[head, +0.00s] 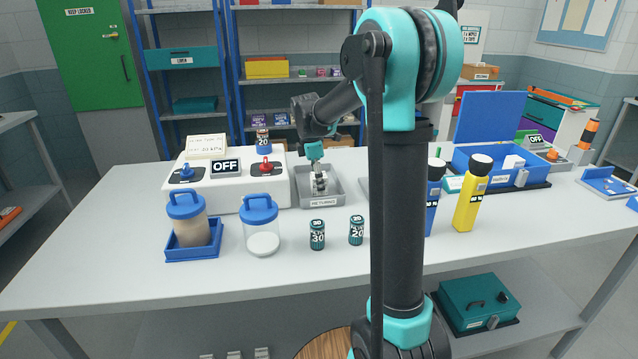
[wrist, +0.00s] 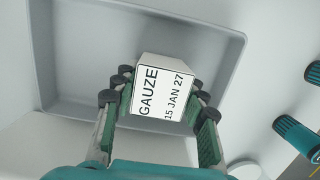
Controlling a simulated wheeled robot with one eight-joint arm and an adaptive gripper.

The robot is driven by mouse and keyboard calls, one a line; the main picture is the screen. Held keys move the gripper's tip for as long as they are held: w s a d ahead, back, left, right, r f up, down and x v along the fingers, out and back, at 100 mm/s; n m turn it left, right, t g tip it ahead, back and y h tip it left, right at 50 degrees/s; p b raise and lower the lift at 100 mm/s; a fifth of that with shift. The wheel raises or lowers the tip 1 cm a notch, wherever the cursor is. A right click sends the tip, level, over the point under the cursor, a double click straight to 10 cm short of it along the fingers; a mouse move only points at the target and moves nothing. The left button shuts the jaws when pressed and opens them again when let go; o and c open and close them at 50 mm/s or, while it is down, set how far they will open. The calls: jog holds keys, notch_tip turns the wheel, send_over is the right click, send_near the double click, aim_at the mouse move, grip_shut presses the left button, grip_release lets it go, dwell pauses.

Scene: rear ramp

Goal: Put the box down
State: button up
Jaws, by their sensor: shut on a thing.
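My gripper (wrist: 160,112) is shut on a small white box (wrist: 164,88), with its finger pads on both sides of it. The box's label reads "GAUZE 15 JAN 27" in the wrist view. The box is over the grey tray (wrist: 75,88), inside its rim as seen from above. In the head view my gripper (head: 319,182) points down into the same tray (head: 318,201), whose front label seems to read "RETURNS". I cannot tell whether the box touches the tray floor. No other thing shows in the tray.
A white panel with an "OFF" sign (head: 226,167) stands left of the tray. Two teal canisters (head: 317,235) and a blue-lidded jar (head: 261,228) stand in front. A blue open bin (head: 490,160) is at right. The table's front strip (head: 300,271) is clear.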

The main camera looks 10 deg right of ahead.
aim_at(313, 175)
jog(key=shift+f, duration=0.1)
jog(key=o, duration=1.2)
jog(key=shift+c, duration=0.2)
jog(key=r, duration=0.4)
jog(key=a+r, duration=0.1)
jog(key=r, duration=0.7)
jog(key=shift+a, duration=0.4)
